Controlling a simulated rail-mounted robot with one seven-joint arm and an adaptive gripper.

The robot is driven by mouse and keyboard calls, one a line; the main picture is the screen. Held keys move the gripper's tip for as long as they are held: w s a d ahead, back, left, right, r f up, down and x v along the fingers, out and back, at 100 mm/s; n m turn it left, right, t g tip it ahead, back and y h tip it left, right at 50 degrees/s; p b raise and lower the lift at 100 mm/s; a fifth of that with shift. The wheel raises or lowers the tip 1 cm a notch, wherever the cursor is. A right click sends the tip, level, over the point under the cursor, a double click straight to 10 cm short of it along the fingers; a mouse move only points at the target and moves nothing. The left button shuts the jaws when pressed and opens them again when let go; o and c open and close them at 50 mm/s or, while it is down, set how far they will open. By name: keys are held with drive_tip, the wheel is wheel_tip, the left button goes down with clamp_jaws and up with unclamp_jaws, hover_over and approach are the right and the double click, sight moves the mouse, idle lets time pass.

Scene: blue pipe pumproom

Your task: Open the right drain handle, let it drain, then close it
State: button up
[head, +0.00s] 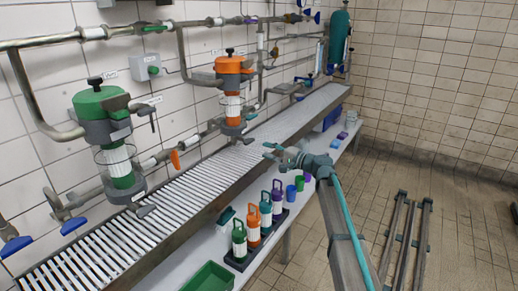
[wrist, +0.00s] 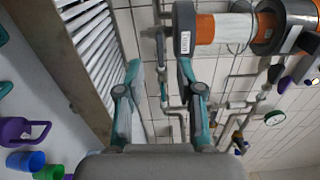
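The right filter unit (head: 232,85) has an orange head and hangs on the wall pipes, with a clear and orange bowl below. A small grey drain handle (head: 246,139) sticks out under it, above the slatted trough. In the wrist view the orange and white bowl (wrist: 228,28) lies sideways at the top. My gripper (head: 268,150) is right of and a little nearer than this handle. In the wrist view my gripper (wrist: 159,72) is open and empty. A thin grey-teal piece (wrist: 161,55) shows between the fingers; I cannot tell whether it is the handle.
A green-headed filter unit (head: 105,115) hangs at left, with its own grey handle (head: 145,210). The slatted trough (head: 95,258) runs along the wall. Colored bottles (head: 253,225) and cups (head: 291,193) stand on the lower shelf. Floor rails (head: 406,240) lie at right.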

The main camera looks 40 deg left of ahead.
drive_tip(key=shift+w+d, duration=0.1)
drive_tip(key=shift+d, duration=0.85)
drive_tip(key=s+d+f+n+h, duration=0.1)
drive_tip(key=s+d+f+h, duration=0.3)
drive_tip(key=d+f, duration=0.7)
drive_tip(key=s+d+f+h, duration=0.35)
drive_tip(key=d+f, duration=0.45)
drive_tip(key=f, duration=0.6)
drive_tip(key=s+d+f+n+h, duration=0.1)
drive_tip(key=s+d+f+h, duration=0.25)
drive_tip(key=d+f, duration=0.75)
drive_tip(key=s+d+f+g+h, duration=0.1)
drive_tip(key=s+d+f+h, duration=0.1)
drive_tip(key=s+d+f, duration=0.7)
drive_tip(key=s+d+f+h, duration=0.2)
drive_tip(key=s+d+f, duration=0.4)
drive_tip(key=d, duration=0.5)
drive_tip(key=s+d+f+m+g+h, duration=0.15)
drive_tip(key=s+d+f, duration=0.25)
drive_tip(key=s+d, duration=0.75)
drive_tip(key=s+d+f+m+g+h, duration=0.1)
drive_tip(key=s+d+f+g+h, duration=0.15)
drive_tip(key=s+d, duration=0.95)
drive_tip(key=s+a+r+y+p, duration=0.1)
drive_tip(key=a+r+p, duration=0.2)
drive_tip(key=r+p, duration=1)
drive_tip(key=shift+s+r+p, duration=0.35)
drive_tip(key=shift+s+p, duration=0.05)
drive_tip(key=shift+p, duration=0.45)
